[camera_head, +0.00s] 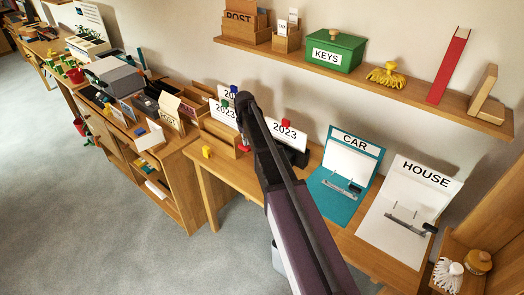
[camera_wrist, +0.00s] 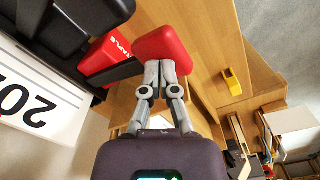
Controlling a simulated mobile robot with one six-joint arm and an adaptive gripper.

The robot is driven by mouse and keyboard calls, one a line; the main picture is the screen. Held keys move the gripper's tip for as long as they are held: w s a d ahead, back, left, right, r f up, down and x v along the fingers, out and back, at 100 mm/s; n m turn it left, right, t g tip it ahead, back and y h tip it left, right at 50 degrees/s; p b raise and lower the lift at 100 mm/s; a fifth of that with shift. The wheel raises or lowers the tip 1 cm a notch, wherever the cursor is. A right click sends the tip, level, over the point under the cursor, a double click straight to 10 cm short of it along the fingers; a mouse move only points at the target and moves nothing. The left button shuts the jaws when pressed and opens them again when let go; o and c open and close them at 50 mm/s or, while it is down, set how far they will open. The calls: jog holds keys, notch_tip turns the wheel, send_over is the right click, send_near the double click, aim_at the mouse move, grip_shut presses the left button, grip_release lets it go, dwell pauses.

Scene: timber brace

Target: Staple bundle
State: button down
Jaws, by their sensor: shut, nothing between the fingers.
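The red and black stapler (camera_wrist: 105,58), marked STAPLE, shows in the wrist view. A red block-like part (camera_wrist: 165,52) is at its right; I cannot tell how they join. My gripper (camera_wrist: 160,68) is shut and empty, its fingertips at the red part's near edge. Touching cannot be told. A white sheet or bundle marked with part of 2023 (camera_wrist: 40,98) lies left of the stapler; whether it is between the stapler's jaws is unclear. In the head view a 2023 bundle (camera_head: 286,133) has a red clip. My arm hides my gripper there.
A teal CAR folder (camera_head: 325,203) and a white HOUSE folder (camera_head: 380,240) lie open on the right of the desk. A yellow block (camera_head: 207,152) is at the desk's left end. A shelf (camera_head: 350,72) with a green KEYS box (camera_head: 336,50) hangs above.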

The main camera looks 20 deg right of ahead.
jog(key=shift+a+f, duration=0.1)
jog(key=shift+f, duration=0.2)
dwell(0.4)
jog(key=shift+s+a+f+b, duration=0.25)
jog(key=shift+f+b, duration=0.3)
jog(key=shift+b, duration=0.25)
jog(key=shift+a+f+b, duration=0.1)
jog(key=shift+f+b, duration=0.35)
jog(key=shift+r, duration=0.1)
notch_tip(320, 180, up, 9)
jog(key=p, duration=0.9)
dwell(0.4)
jog(key=shift+s, duration=0.1)
jog(key=s+m, duration=0.1)
jog(key=s, duration=2.7)
jog(key=shift+s+d, duration=0.15)
jog(key=shift+d, duration=0.2)
